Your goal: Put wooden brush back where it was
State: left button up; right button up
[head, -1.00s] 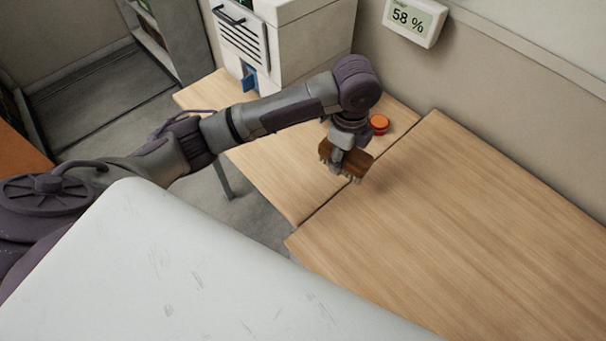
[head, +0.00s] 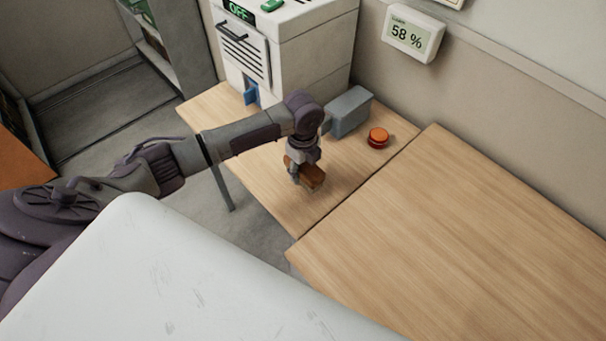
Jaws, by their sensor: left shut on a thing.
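The wooden brush (head: 312,174) is a small brown block in the head view, near the middle. My left gripper (head: 302,172) is shut on it and points down over the left wooden table (head: 270,187). The brush is close above or at the tabletop; I cannot tell whether it touches. The gripper hides part of the brush. My right gripper is not in view.
A white machine (head: 290,45) with an OFF display stands at the back. Beside it are a grey box (head: 350,111) and a red-orange button (head: 378,137). A wall display (head: 412,32) reads 58 %. The right wooden table (head: 460,230) is bare.

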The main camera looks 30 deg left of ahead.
pick_arm(q)
jog(key=shift+f, duration=1.45)
jog(key=shift+f, duration=0.15)
jog(key=o, duration=1.2)
notch_tip(320, 180, up, 12)
jog(key=shift+r, duration=0.2)
